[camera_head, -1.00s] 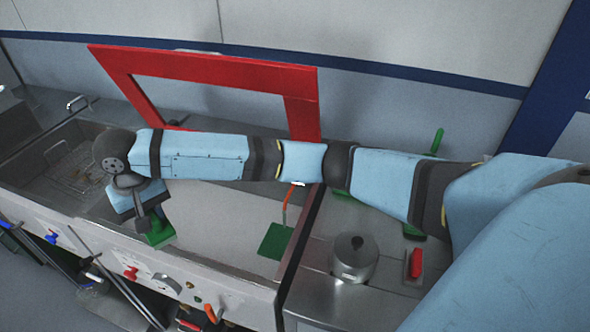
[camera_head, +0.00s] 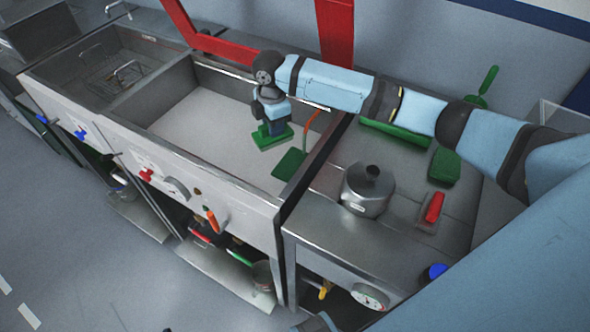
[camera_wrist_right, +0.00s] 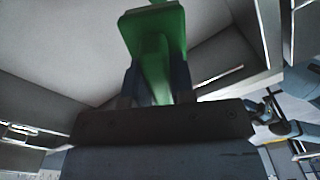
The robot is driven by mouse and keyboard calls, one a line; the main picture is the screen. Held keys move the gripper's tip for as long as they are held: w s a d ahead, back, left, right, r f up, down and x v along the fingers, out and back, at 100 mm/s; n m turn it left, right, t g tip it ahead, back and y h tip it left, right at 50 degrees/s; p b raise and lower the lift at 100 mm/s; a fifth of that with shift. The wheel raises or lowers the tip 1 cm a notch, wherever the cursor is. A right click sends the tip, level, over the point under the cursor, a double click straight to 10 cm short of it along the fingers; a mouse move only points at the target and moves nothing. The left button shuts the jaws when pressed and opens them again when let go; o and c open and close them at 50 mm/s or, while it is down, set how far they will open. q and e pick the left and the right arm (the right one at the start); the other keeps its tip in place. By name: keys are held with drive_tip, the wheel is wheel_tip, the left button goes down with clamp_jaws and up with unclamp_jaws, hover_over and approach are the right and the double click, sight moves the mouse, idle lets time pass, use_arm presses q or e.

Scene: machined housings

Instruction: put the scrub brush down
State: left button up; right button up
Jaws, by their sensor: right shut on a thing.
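The scrub brush (camera_head: 273,136) is green and is held in my right gripper (camera_head: 272,122), over the right part of the large sink basin (camera_head: 185,107). My right gripper points down and is shut on the brush. In the right wrist view the green brush (camera_wrist_right: 157,38) extends from between the dark fingers of my right gripper (camera_wrist_right: 158,85). I cannot tell whether the brush touches the basin floor. My left gripper is not in view.
A green spatula (camera_head: 289,164) with an orange handle leans in the basin's right end, close to the brush. A red frame (camera_head: 336,40) rises behind.

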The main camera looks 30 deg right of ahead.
drive_tip(key=d+f+n, duration=0.2)
drive_tip(key=f, duration=0.2)
drive_tip(key=d+f+n+b, duration=0.1)
drive_tip(key=d+f+n, duration=0.1)
drive_tip(key=f, duration=0.3)
drive_tip(key=d+f+n, duration=0.1)
drive_tip(key=d+f, duration=0.1)
drive_tip(key=f, duration=0.3)
drive_tip(key=shift+d+f+n+b, duration=0.1)
drive_tip(key=shift+d+n+b, duration=0.05)
drive_tip(key=shift+n+b, duration=0.25)
drive_tip(key=shift+s+f, duration=0.1)
drive_tip(key=shift+f, duration=0.05)
drive_tip(key=o, duration=0.9)
wheel_tip(320, 180, up, 12)
